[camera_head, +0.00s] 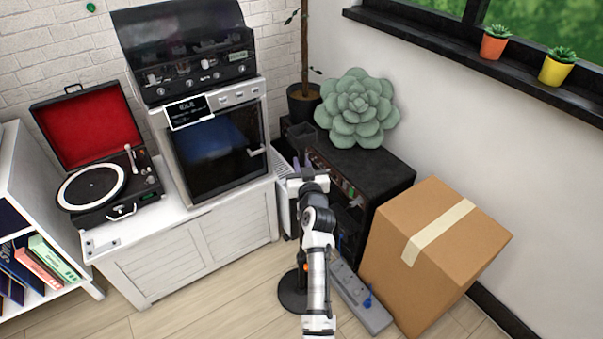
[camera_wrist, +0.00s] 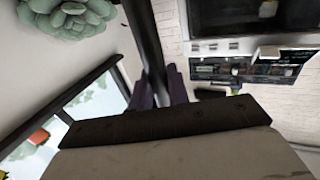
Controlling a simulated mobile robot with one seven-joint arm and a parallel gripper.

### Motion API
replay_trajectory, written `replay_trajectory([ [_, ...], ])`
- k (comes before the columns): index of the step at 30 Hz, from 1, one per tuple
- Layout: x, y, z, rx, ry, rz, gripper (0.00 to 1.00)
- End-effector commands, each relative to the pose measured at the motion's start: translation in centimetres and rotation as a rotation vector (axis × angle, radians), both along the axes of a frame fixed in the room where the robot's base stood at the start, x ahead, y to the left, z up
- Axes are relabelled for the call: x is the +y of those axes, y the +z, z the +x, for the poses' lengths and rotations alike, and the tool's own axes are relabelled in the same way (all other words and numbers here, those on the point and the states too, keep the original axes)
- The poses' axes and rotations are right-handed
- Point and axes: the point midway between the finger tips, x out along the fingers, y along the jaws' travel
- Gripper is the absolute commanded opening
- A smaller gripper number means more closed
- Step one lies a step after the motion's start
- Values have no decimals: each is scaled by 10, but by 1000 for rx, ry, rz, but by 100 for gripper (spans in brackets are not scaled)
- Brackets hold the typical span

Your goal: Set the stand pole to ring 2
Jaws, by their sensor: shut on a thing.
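My gripper (camera_head: 308,178) is at the end of my arm, in front of the black shelf unit. In the wrist view its two dark fingers (camera_wrist: 160,88) close around a dark upright pole (camera_wrist: 148,40), the stand pole. In the head view my arm hides most of the pole. A round black base (camera_head: 292,292) stands on the floor just left of my arm, with a small orange part above it. A dark grey boxy piece (camera_head: 301,136) shows above my gripper; I cannot tell whether it belongs to the stand. No ring marks can be made out.
A black shelf unit (camera_head: 385,172) bearing a big succulent (camera_head: 358,108) stands behind my gripper. A cardboard box (camera_head: 430,255) and a grey power strip (camera_head: 358,300) are at right. A white cabinet (camera_head: 205,238) with an oven (camera_head: 215,150) is at left. Floor is clear at lower left.

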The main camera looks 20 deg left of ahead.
Motion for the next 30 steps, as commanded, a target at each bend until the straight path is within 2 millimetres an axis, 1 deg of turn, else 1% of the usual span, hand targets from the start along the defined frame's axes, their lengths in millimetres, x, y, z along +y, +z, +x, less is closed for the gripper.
replay_trajectory([
  [1, 0, 22, 1, -15, -2, 5, 0],
  [6, 0, 40, 1, -13, -2, 5, 0],
  [11, 0, 46, 1, -14, -2, 6, 0],
  [21, 0, 46, 1, -14, -2, 6, 0],
  [22, 0, 46, 1, -13, -2, 5, 19],
  [24, 0, 45, 1, -12, -2, 5, 28],
  [26, 0, 44, 1, -9, -1, 4, 36],
  [27, 0, 43, 1, -8, -1, 4, 37],
  [30, 0, 42, 0, -7, -1, 3, 37],
])
